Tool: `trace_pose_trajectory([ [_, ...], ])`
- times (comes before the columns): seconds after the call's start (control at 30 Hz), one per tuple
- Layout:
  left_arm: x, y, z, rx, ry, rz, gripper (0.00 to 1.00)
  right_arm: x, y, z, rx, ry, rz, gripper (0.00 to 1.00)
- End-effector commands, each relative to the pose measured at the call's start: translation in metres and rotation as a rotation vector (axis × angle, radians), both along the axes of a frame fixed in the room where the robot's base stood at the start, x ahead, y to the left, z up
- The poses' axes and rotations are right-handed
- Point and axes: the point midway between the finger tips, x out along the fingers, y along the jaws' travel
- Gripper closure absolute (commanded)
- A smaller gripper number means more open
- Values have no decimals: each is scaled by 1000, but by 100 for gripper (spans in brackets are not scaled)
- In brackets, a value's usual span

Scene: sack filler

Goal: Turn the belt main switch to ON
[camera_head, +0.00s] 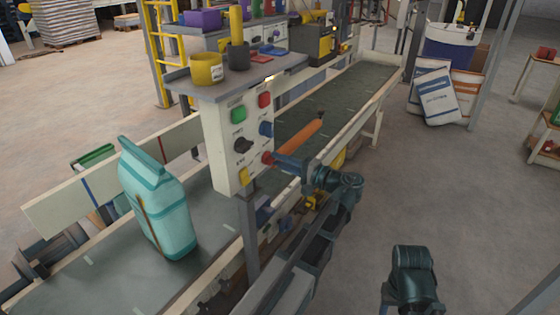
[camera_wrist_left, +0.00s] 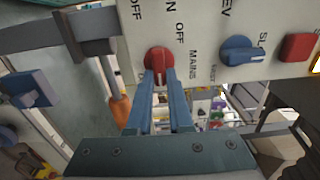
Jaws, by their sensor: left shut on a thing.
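The belt main switch is a red rotary knob (camera_head: 267,158) low on the right edge of the pale control panel (camera_head: 224,140). In the left wrist view the red knob (camera_wrist_left: 158,60) sits beside the printed words OFF and MAINS, with part of another label above. My left gripper (camera_head: 276,160) reaches in from the right of the panel. In the left wrist view its two blue fingers (camera_wrist_left: 158,80) are shut on the knob's grip. The fingers cover part of the knob, and I cannot tell which mark it points to. My right gripper is out of view.
Green (camera_head: 238,115), red (camera_head: 265,100), blue (camera_head: 266,128) and black (camera_head: 243,145) controls sit on the same panel. A teal sack (camera_head: 158,205) stands on the belt (camera_head: 110,270). Open floor lies to the right.

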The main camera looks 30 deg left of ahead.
Motion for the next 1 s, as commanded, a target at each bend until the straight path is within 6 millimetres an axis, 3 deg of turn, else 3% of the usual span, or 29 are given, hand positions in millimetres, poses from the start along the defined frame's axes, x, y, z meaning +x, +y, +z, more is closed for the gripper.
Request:
trace_pose_trajectory([
  [0.03,0,-1,-1,-3,2,-1,100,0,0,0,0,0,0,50],
  [0.07,0,-1,-1,-3,1,-1,76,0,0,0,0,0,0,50],
  [0.2,0,0,-1,-2,1,-1,51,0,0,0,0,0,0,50],
  [0.57,0,-5,0,-1,0,-2,51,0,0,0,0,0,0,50],
  [0.67,-1,-17,0,-1,0,-3,51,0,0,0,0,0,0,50],
  [1.0,-6,-90,0,-1,0,-4,51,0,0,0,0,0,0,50],
])
